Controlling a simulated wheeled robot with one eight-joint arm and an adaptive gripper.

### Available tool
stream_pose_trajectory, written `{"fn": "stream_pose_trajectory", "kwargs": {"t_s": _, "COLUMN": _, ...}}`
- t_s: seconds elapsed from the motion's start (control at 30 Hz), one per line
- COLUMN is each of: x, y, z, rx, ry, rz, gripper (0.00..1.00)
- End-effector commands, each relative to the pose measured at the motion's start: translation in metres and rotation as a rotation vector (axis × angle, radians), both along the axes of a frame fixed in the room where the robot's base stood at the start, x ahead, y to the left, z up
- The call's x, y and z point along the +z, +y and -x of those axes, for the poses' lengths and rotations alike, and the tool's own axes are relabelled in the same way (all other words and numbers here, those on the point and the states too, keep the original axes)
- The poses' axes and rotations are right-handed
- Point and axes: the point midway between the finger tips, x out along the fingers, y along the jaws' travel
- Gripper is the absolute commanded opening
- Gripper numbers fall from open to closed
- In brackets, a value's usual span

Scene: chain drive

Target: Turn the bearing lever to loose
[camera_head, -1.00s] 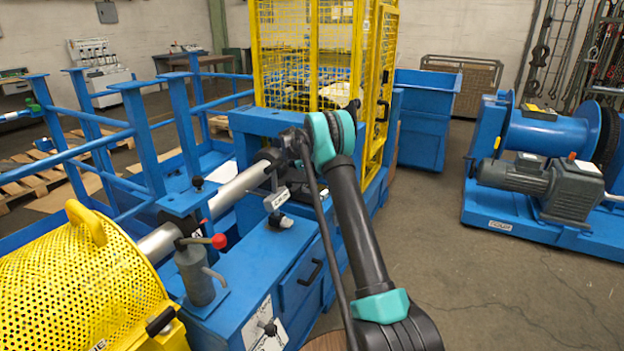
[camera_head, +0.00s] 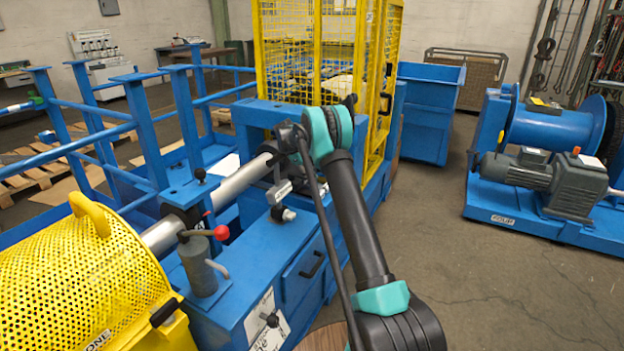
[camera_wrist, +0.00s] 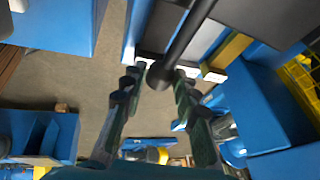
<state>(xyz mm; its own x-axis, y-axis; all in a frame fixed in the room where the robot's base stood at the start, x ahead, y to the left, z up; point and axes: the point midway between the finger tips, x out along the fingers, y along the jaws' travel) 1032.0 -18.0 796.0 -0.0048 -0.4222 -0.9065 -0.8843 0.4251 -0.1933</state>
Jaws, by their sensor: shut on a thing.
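In the wrist view, a dark round lever (camera_wrist: 185,45) runs in from the top and ends in a rounded tip between the two fingers. I take this as the bearing lever. My gripper (camera_wrist: 158,82) is shut on the lever near that tip. In the head view, my arm reaches to the blue machine frame beside the silver shaft (camera_head: 240,182). There the fingers and the lever are hard to make out among dark parts. I cannot read a loose or tight mark.
A yellow perforated guard (camera_head: 75,275) covers the shaft's near end. A grey hand pump (camera_head: 197,265) with a red knob stands beside the shaft. A yellow mesh cage (camera_head: 305,60) rises behind my arm. A blue winch (camera_head: 550,130) stands right; floor between is clear.

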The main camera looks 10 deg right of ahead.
Motion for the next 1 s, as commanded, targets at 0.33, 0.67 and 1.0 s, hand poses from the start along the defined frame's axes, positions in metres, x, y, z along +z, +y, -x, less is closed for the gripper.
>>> {"fn": "stream_pose_trajectory", "kwargs": {"t_s": 0.33, "x": 0.000, "y": 0.001, "z": 0.001, "rx": 0.000, "ry": 0.004, "rz": -0.002, "gripper": 0.47}}
{"fn": "stream_pose_trajectory", "kwargs": {"t_s": 0.67, "x": 0.001, "y": 0.001, "z": 0.001, "rx": 0.001, "ry": 0.002, "rz": -0.001, "gripper": 0.51}}
{"fn": "stream_pose_trajectory", "kwargs": {"t_s": 1.0, "x": 0.044, "y": 0.022, "z": 0.000, "rx": 0.003, "ry": 0.002, "rz": -0.001, "gripper": 0.51}}
